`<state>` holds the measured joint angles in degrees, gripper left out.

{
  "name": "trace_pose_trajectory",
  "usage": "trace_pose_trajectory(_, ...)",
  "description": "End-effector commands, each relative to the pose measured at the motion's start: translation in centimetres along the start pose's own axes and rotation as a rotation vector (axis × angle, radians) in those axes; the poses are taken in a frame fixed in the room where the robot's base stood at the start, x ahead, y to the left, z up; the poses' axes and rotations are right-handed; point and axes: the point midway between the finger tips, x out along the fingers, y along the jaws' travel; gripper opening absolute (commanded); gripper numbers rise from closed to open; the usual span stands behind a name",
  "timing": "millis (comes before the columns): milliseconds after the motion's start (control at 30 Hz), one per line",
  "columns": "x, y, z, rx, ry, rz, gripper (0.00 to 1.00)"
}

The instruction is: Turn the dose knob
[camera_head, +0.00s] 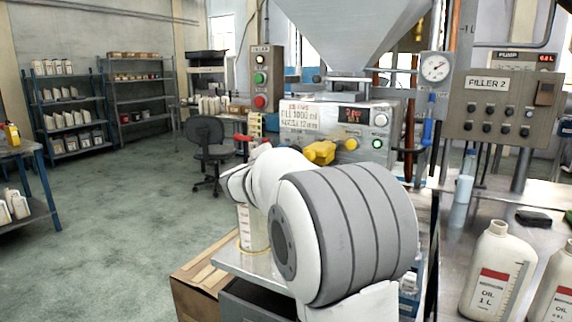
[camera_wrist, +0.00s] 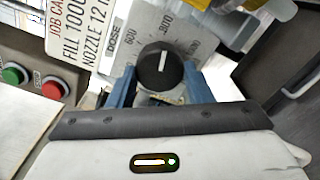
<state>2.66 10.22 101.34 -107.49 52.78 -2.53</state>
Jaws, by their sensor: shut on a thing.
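The black dose knob (camera_wrist: 160,64) with a white pointer line sits on a plate marked DOSE in the wrist view. Its pointer points nearly straight up in that view, between printed numbers on the scale. My gripper (camera_wrist: 160,84) has a blue finger on each side of the knob and is shut on it. In the head view my white and grey arm hides the knob and the gripper. The filler's control panel (camera_head: 297,117) shows above the arm, with a red digital display (camera_head: 353,115).
A yellow part (camera_head: 320,152) sticks out just above my arm. White oil bottles (camera_head: 497,272) stand on the steel table at right. A button box (camera_head: 261,78) and gauge (camera_head: 434,68) flank the hopper. Open floor (camera_head: 120,215) lies left.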

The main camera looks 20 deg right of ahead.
Motion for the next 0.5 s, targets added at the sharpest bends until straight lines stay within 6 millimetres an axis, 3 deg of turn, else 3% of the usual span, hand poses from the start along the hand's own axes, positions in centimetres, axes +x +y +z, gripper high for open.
trace_pose_trajectory(300, 0.06, -0.21, 0.04, 0.001, -0.002, -0.005, 0.23)
trace_pose_trajectory(333, 0.06, -0.21, 0.04, 0.001, -0.002, -0.005, 0.46)
trace_pose_trajectory(500, 0.04, -0.15, 0.01, 0.0, -0.001, -0.003, 0.6)
